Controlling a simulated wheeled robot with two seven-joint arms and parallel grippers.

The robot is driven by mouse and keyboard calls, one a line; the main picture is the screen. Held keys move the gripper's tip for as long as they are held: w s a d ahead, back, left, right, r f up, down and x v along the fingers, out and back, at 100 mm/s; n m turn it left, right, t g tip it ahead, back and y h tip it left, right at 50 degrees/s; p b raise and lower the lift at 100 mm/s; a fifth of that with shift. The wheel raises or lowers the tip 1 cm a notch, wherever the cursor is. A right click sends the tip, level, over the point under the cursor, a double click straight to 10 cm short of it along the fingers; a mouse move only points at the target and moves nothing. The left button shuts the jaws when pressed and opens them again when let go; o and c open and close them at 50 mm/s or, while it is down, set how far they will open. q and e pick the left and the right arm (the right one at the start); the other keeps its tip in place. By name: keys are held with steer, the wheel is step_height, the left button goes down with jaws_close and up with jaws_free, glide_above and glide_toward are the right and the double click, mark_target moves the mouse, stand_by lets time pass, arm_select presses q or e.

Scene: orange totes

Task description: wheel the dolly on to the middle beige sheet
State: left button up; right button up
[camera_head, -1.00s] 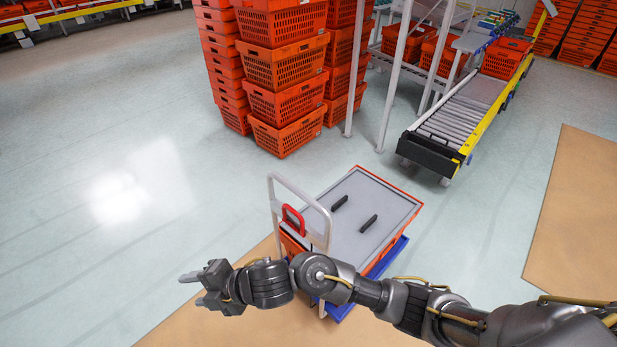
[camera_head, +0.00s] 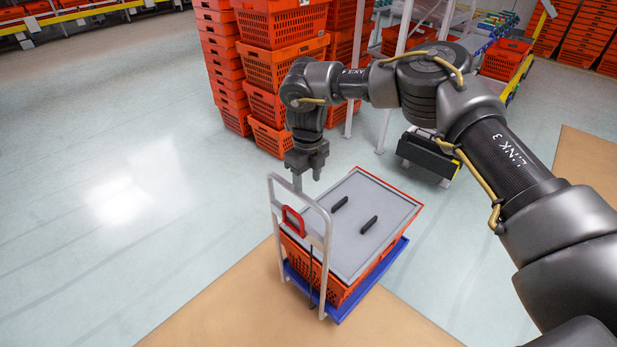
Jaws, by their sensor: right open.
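The dolly has a blue deck (camera_head: 377,289) and a white upright handle frame (camera_head: 325,262) with a red part. It carries an orange crate (camera_head: 340,291) with a grey lid (camera_head: 352,222) bearing two black grips. A beige sheet (camera_head: 235,305) lies on the floor at the bottom centre; the dolly's handle end is over it, and the dolly hides its far edge. My right gripper (camera_head: 307,180) points down, open and empty, by the top of the handle frame. Whether it touches the frame I cannot tell. My left gripper is out of view.
Another beige sheet (camera_head: 585,180) lies at the right, partly behind my right arm. Stacks of orange crates (camera_head: 270,70) stand behind the dolly. A roller conveyor end (camera_head: 430,155) stands at the back right. The floor on the left is clear.

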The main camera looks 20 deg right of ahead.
mark_target(308, 199)
steer(key=shift+d+f+b, duration=0.1)
steer(key=shift+f+b, duration=2.9)
steer(key=shift+f, duration=1)
jaws_close()
steer(key=s+a+p, duration=0.2)
steer(key=s+a, duration=0.4)
steer(key=a, duration=0.6)
steer(key=shift+s+a, duration=0.15)
steer(key=shift+s, duration=0.25)
